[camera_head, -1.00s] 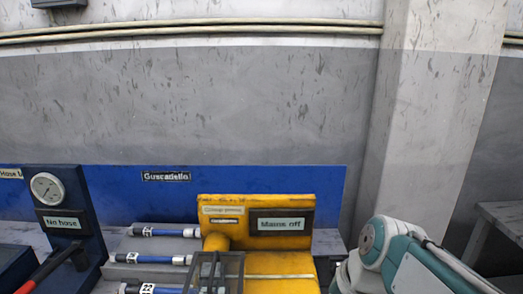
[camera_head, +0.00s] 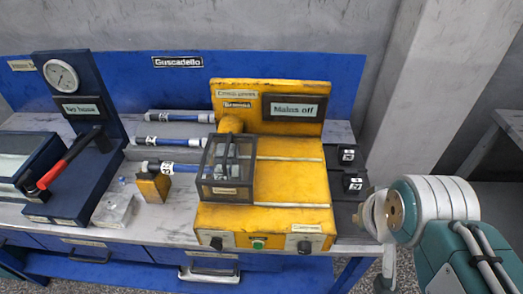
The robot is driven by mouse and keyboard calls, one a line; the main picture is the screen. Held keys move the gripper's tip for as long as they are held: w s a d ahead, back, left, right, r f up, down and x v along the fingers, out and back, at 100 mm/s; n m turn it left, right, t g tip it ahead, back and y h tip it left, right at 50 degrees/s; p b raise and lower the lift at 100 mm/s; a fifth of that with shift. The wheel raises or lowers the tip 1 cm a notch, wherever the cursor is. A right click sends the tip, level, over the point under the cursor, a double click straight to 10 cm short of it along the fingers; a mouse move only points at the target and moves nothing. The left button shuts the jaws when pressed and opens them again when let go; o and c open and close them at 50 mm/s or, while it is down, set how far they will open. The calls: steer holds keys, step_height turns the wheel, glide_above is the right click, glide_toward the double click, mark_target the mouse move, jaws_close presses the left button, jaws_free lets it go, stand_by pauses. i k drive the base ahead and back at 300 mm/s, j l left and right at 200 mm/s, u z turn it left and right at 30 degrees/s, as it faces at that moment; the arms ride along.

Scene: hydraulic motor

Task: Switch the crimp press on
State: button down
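The crimp press (camera_head: 290,180) is the yellow machine on the workbench, with a label on its upright back plate. Its dark display (camera_head: 294,109) reads "Mains off". A clear-sided guard box (camera_head: 228,170) with a dark frame sits at its left. Its front face carries a dark knob (camera_head: 216,243) at the left, a small green button (camera_head: 258,244) in the middle and another dark knob (camera_head: 304,247) at the right. My teal and white arm is at the lower right, beside the bench and apart from the press. My gripper cannot be made out.
A blue stand with a gauge (camera_head: 61,76), a "No hose" display and a red-handled lever (camera_head: 70,156) is at the left. Several blue hoses (camera_head: 180,116) lie left of the press. Dark blocks (camera_head: 352,182) stand at its right.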

mark_target(216, 243)
steer(key=j+u, duration=0.15)
steer(key=u, duration=0.2)
steer(key=j+u, duration=0.15)
steer(key=u, duration=0.15)
steer(key=j+u, duration=0.2)
steer(key=u, duration=0.15)
steer(key=k+j+z, duration=0.1)
steer(key=j, duration=0.3)
steer(key=k+j+z, duration=0.15)
steer(key=j, duration=0.2)
steer(key=k+j+z, duration=0.1)
steer(key=k+j, duration=0.15)
steer(key=k+j+z, duration=0.1)
steer(key=j, duration=0.35)
steer(key=k, duration=0.05)
